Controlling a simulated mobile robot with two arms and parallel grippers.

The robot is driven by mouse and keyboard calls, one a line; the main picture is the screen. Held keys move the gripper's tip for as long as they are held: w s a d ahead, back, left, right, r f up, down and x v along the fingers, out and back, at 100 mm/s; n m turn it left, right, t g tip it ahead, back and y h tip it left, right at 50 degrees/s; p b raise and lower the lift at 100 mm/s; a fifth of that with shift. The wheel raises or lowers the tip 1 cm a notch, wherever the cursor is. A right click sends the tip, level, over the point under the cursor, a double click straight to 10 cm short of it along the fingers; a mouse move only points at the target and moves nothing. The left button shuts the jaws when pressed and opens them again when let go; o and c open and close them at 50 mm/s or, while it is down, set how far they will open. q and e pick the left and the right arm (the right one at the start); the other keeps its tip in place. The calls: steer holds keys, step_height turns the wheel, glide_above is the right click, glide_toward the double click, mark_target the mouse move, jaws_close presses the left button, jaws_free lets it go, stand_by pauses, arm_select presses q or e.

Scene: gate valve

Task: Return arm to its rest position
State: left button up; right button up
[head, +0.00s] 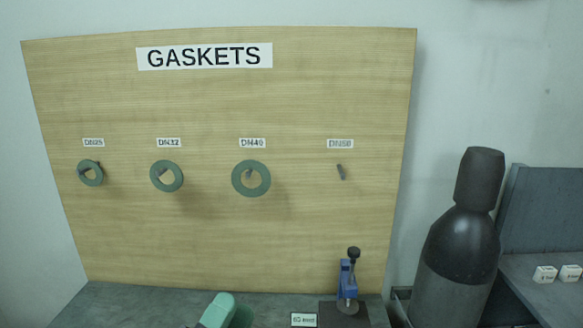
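My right gripper is not in view. The wooden gasket board (330,80) stands behind. Green ring gaskets hang on the DN25 (99,173), DN32 (180,176) and DN40 (264,179) pegs. The DN50 peg (341,172) is bare.
A small blue clamp-like device (345,279) with a black knob stands on the bench (110,306), beside a small label (304,320). A tall black and grey cylinder (460,247) stands at the right.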

arm_select(q)
steer(key=s+a+f+n+g+y, duration=0.1)
steer(key=a+f+n+g+y, duration=0.4)
steer(key=f+n, duration=0.35)
steer(key=s+a+f+n+g+y, duration=0.2)
steer(key=a+f+n+y, duration=0.3)
steer(key=f+n+y, duration=0.3)
steer(key=s+a+f+n+g+h, duration=0.1)
steer(key=s+a+f+n+g, duration=0.15)
steer(key=s+f+g, duration=1.05)
steer(key=s+f+t, duration=0.1)
steer(key=s+f, duration=0.1)
steer(key=f, duration=1.1)
steer(key=s+f, duration=0.2)
steer(key=f, duration=1.2)
steer(key=s+a+f+g, duration=0.1)
steer(key=s+a+f, duration=0.1)
steer(key=s+f, duration=1.2)
steer(key=shift+s+a, duration=0.3)
steer(key=shift+s, duration=0.3)
